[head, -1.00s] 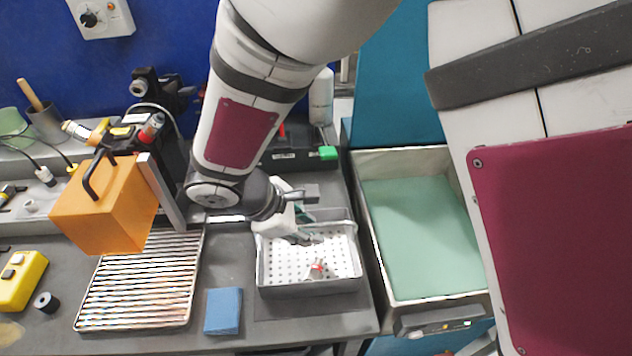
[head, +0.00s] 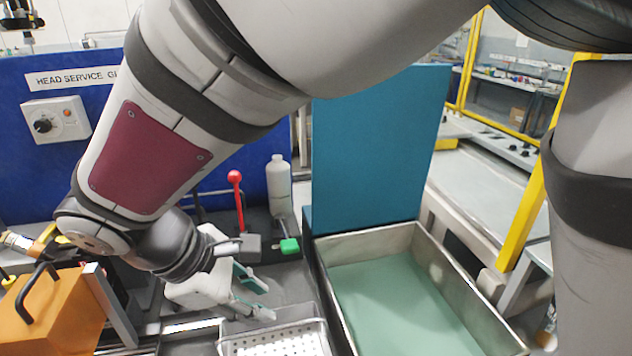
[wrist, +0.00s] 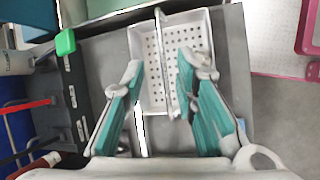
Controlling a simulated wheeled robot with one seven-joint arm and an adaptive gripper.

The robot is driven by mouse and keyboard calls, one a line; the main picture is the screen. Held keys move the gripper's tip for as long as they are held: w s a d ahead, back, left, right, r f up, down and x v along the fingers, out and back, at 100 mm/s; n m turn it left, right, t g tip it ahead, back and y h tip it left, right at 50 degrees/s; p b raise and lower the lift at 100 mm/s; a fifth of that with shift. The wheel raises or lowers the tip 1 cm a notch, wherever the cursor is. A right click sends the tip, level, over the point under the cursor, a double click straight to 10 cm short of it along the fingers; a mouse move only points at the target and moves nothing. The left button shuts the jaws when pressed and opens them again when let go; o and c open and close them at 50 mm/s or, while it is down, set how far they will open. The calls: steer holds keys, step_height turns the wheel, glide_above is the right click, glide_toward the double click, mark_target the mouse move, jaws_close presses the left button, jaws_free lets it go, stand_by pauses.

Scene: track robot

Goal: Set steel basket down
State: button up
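The steel basket (head: 281,343) is a pale, perforated tray with a grey rim, cut off by the bottom edge of the head view. In the wrist view the basket (wrist: 149,88) lies between and beyond my fingertips, and its thin bar handle (wrist: 163,58) runs across its middle. My gripper (head: 266,300) is at the basket's back edge in the head view. In the wrist view my gripper (wrist: 162,70) has its two teal-and-white fingers apart, on either side of the handle. No contact with the handle is visible. The basket's front is hidden below the head view.
A metal basin (head: 395,310) with a green floor stands right of the bench, a teal panel (head: 375,150) behind it. A red-knobbed lever (head: 238,200), a green block (head: 289,246) and a white bottle (head: 279,185) stand behind the gripper. An orange box (head: 55,315) is at left.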

steer(key=s+d+r+m+y, duration=0.1)
steer(key=d+r+m, duration=0.25)
steer(key=d, duration=0.35)
steer(key=s+d+r+m+y, duration=0.15)
steer(key=d+m, duration=0.25)
steer(key=d, duration=0.4)
steer(key=d+r+m, duration=0.4)
steer(key=d, duration=0.3)
steer(key=s+d+m+t+y, duration=0.1)
steer(key=s+d+m+y, duration=0.1)
steer(key=s+d+m, duration=0.3)
steer(key=shift+s+d+r+m+t, duration=0.3)
steer(key=shift+s+d+r+m, duration=0.1)
steer(key=shift+d+m, duration=0.45)
steer(key=shift+a, duration=0.1)
